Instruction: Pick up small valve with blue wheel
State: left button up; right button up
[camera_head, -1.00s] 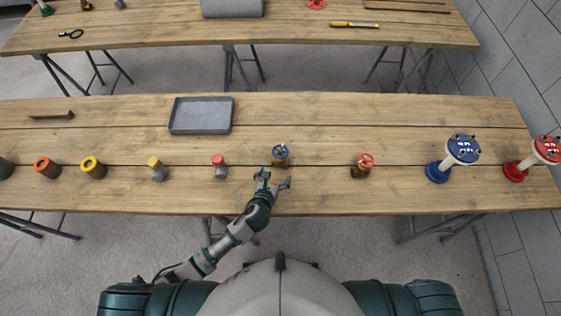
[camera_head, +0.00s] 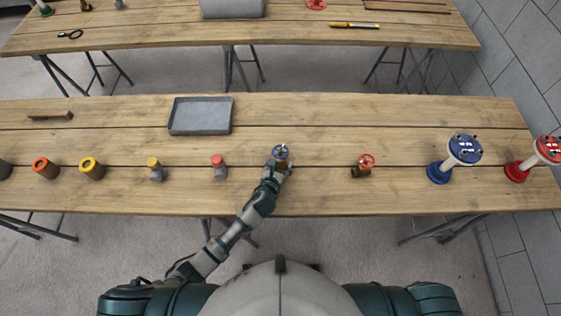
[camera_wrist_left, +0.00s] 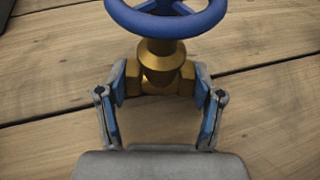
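The small valve with the blue wheel (camera_head: 281,152) stands upright on the near wooden table, in front of my left gripper (camera_head: 278,167). In the left wrist view its blue wheel (camera_wrist_left: 166,14) is at the top, above a brass body (camera_wrist_left: 160,75). The fingers of my left gripper (camera_wrist_left: 160,95) stand on both sides of the brass body, with blue pads at or very near its two ends. Whether both pads press on it is hard to tell. My right gripper is not in view.
A red-wheeled valve (camera_head: 362,165) stands to the right, and a red-capped fitting (camera_head: 219,166) to the left. A grey tray (camera_head: 201,132) lies behind to the left. Blue (camera_head: 439,172) and red (camera_head: 516,171) stands are at the far right.

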pick_arm(q)
jog(key=c, duration=0.6)
jog(key=shift+r, duration=0.1)
jog(key=shift+r, duration=0.55)
jog(key=shift+s+r+p, duration=0.2)
jog(key=shift+r+p, duration=0.1)
jog(key=shift+r, duration=0.35)
jog(key=shift+s+r+p, duration=0.2)
jog(key=shift+r+p, duration=0.05)
jog(key=shift+r, duration=0.35)
jog(key=s, duration=0.5)
jog(key=s+r, duration=0.1)
jog(key=s, duration=0.9)
jog(key=shift+s+r, duration=0.1)
jog(key=shift+r, duration=0.1)
